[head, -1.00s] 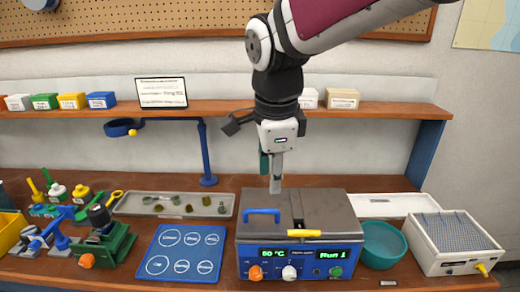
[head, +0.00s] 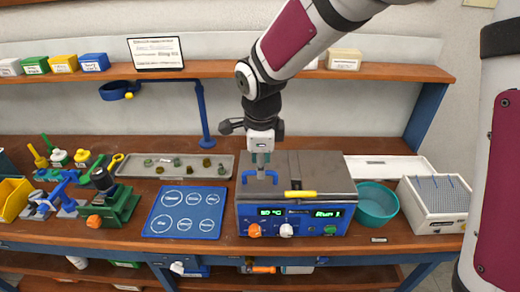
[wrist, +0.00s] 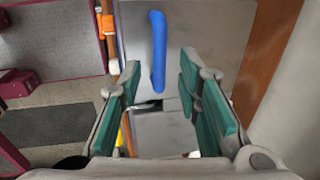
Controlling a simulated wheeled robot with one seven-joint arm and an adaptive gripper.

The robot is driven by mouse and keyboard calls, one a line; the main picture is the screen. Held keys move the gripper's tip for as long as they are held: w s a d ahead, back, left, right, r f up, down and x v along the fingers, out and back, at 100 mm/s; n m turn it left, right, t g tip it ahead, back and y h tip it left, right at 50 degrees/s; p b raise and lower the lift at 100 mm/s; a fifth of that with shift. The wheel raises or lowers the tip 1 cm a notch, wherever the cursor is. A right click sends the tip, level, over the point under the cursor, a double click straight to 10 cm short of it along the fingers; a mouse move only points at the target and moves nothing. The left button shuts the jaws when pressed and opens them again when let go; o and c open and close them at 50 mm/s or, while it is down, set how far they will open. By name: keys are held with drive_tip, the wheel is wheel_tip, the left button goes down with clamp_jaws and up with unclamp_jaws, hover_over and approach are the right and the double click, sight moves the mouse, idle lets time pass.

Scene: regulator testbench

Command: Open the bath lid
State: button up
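The bath (head: 262,221) is a grey box with a blue front panel, lit displays and knobs. Its grey lid (head: 322,170) lies flat on top, shut. A blue handle (head: 251,174) is on the lid's left part and a yellow handle (head: 300,194) is at the front edge. My gripper (head: 262,167) points down just above and behind the blue handle in the head view. In the wrist view my gripper's green-padded fingers (wrist: 162,95) are spread apart and empty, with the blue handle (wrist: 158,50) ahead of the gap. I cannot tell whether they touch the lid.
A teal bowl (head: 376,205) and a white rack box (head: 434,204) stand right of the bath. A blue mat (head: 186,212) lies to its left, with a grey tray (head: 150,171) behind. The shelf (head: 215,68) and a blue ring stand (head: 201,110) are behind my arm.

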drive_tip(key=shift+w+f, duration=0.15)
drive_tip(key=shift+f, duration=0.75)
clamp_jaws()
drive_tip(key=shift+r, duration=0.1)
